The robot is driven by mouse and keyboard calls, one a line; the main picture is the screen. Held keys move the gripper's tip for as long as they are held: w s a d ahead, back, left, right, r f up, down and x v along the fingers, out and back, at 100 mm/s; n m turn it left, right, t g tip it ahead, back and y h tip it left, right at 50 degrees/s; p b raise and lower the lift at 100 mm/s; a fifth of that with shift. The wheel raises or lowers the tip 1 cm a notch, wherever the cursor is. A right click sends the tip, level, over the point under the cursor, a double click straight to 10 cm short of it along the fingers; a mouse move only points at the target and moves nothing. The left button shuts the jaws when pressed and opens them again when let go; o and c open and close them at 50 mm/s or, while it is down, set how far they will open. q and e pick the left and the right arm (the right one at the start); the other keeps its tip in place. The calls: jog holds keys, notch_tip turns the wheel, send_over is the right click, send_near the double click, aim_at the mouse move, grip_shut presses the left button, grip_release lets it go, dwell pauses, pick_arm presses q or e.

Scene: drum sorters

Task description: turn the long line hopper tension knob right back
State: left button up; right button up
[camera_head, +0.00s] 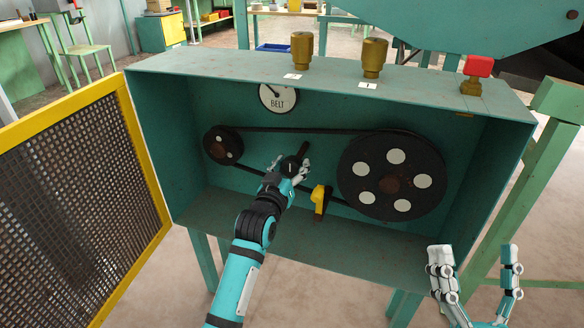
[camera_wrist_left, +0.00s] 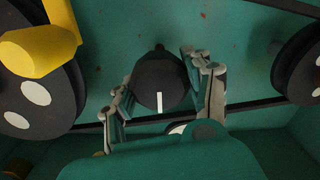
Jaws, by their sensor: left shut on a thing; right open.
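A round black knob (camera_head: 292,164) with a white mark sits on the inner back wall of the open green box (camera_head: 330,68). My left gripper (camera_head: 287,171) reaches into the box and is shut around the knob. In the left wrist view the knob (camera_wrist_left: 158,72) lies between the two fingers of my left gripper (camera_wrist_left: 162,88). Its white line there points straight down the picture. The fingers partly hide the knob in the head view. My right gripper (camera_head: 475,260) is open and empty, low at the right, outside the box.
A belt joins a small pulley (camera_head: 223,145) and a large pulley (camera_head: 391,176). A yellow handle (camera_head: 320,199) is right of the knob; a BELT gauge (camera_head: 278,98) is above. The mesh door (camera_head: 80,190) hangs open at left. Brass knobs and a red one (camera_head: 478,67) top the box.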

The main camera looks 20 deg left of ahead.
pick_arm(q)
jog(key=shift+r+m+p, duration=0.1)
jog(key=shift+m+p, duration=0.3)
jog(key=shift+p, duration=0.7)
jog(key=shift+m+p, duration=0.6)
jog(key=shift+p, duration=0.3)
pick_arm(e)
notch_tip(320, 180, down, 16)
jog(key=w+d+g+h, duration=0.1)
jog(key=w+g+h, duration=0.1)
jog(key=g, duration=0.8)
jog(key=shift+d+g+h, duration=0.4)
jog(key=shift+h, duration=0.4)
pick_arm(q)
jog(key=o, duration=1.2)
jog(key=s, duration=1.2)
jog(key=shift+a, duration=0.2)
jog(key=shift+s+f, duration=0.1)
jog(key=shift+f, duration=0.1)
